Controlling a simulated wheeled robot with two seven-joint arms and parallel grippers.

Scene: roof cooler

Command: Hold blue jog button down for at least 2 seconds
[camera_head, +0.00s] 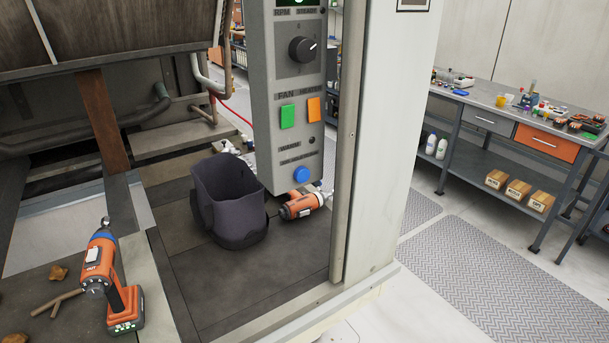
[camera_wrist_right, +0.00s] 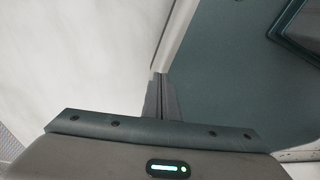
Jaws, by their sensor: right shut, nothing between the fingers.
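The blue jog button (camera_head: 301,174) is round and sits low on the grey control panel (camera_head: 262,90) in the head view. Nothing touches it or covers it there. My right gripper (camera_wrist_right: 160,76) shows in the right wrist view with its fingers together and nothing held. That view shows a pale surface on the left and a grey-green surface on the right, and no blue button. Neither gripper shows in the head view, so I cannot tell how far the right gripper is from the button. My left gripper is not in view.
The panel also bears a black knob (camera_head: 302,50), a green button (camera_head: 288,116) and an orange button (camera_head: 313,109). Another orange tool (camera_head: 105,275) is at left. A white post (camera_head: 385,130) stands right of the panel.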

